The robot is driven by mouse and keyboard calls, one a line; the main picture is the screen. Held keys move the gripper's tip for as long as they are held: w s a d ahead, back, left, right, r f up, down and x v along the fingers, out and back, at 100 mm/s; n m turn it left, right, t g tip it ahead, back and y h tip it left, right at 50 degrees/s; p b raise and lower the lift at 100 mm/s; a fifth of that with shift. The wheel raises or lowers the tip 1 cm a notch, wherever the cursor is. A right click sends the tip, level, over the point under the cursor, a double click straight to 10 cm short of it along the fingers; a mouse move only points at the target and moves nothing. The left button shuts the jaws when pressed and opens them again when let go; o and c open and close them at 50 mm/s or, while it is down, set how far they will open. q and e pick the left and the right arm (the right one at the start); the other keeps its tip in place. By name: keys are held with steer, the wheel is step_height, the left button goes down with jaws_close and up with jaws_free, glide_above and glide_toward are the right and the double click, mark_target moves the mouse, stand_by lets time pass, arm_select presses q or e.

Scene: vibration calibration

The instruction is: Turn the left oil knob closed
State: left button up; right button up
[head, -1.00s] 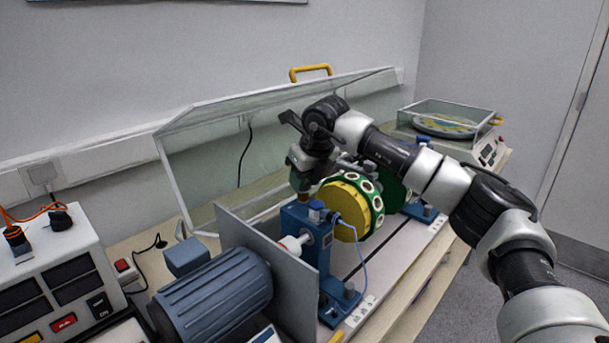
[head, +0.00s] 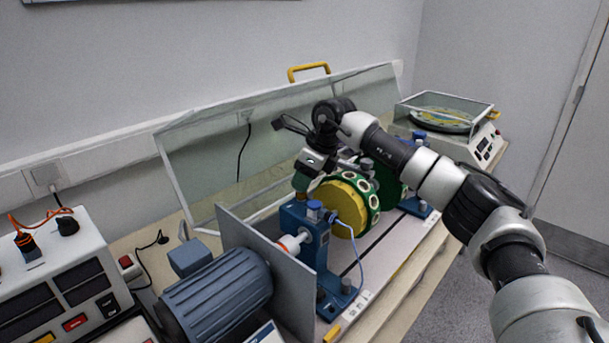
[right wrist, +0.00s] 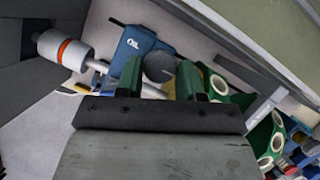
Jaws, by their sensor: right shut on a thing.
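The left blue bearing block (head: 296,218) stands beside the yellow and green rotor disc. In the right wrist view its top (right wrist: 131,45) carries an OIL label. The left oil knob (right wrist: 159,67) is a dark round cap on that top, between the two fingers of my right gripper (right wrist: 159,80). In the head view my right gripper (head: 302,192) comes down on the block from above and is shut on the knob, which it mostly hides there. My left gripper is not in view.
A blue motor (head: 215,297) and an upright grey plate (head: 268,270) stand left of the block. The raised clear cover (head: 215,165) is behind. A blue-capped sensor (head: 314,207) with a cable is close to my gripper. A control box (head: 65,275) is at far left.

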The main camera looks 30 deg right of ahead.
stand_by(0.3)
steer(key=o, duration=0.9)
steer(key=b+v, duration=0.1)
steer(key=v, duration=0.9)
steer(key=shift+s+d+r, duration=0.1)
steer(key=shift+s+r, duration=0.05)
steer(key=shift+r, duration=0.2)
